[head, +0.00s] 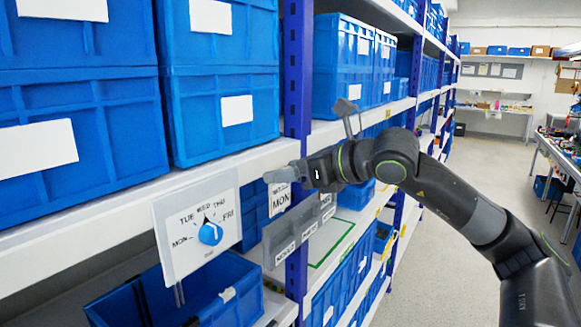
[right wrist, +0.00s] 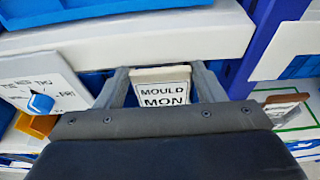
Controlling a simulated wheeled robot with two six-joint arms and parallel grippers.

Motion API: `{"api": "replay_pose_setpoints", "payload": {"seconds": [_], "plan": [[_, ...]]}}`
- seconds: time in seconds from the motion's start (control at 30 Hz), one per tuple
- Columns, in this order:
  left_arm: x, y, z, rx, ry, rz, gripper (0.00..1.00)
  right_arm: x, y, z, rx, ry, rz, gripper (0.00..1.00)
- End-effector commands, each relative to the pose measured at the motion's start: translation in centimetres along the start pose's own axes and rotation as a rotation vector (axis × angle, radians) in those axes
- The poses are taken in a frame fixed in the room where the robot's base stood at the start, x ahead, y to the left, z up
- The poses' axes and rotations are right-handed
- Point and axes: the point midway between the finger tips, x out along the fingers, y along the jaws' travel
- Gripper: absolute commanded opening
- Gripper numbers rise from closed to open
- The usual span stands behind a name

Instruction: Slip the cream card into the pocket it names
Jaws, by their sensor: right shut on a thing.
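The cream card (right wrist: 160,76) is held in my right gripper (right wrist: 165,84); its white face reads MOULD above MON. In the head view the card (head: 280,199) hangs below my right gripper (head: 283,175), in front of the shelf edge. The grey pocket rack (head: 298,232) is just below and right of the card, apart from it as far as I can tell. Its left label reads MOULD; the other labels are too small to read surely. A white dial panel (head: 180,262) with a blue knob (head: 210,234) stands to the left, marked MON to FRI. Its pointer looks turned near WED.
Blue crates fill the shelves (head: 110,215). A blue upright (head: 297,70) stands behind my right gripper. An open blue bin (head: 228,291) is below the dial panel. The aisle floor (head: 460,200) on the right is clear.

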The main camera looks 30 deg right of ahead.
Motion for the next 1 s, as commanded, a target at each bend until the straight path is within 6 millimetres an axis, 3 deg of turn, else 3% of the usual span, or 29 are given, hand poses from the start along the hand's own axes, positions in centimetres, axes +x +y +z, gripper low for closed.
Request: {"api": "replay_pose_setpoints", "payload": {"seconds": [1.0], "plan": [[4.1, 0.6, -0.2, 0.000, 0.009, 0.003, 0.36, 1.8, 0.0, -5.8, 0.000, -0.001, 0.000, 0.41]]}}
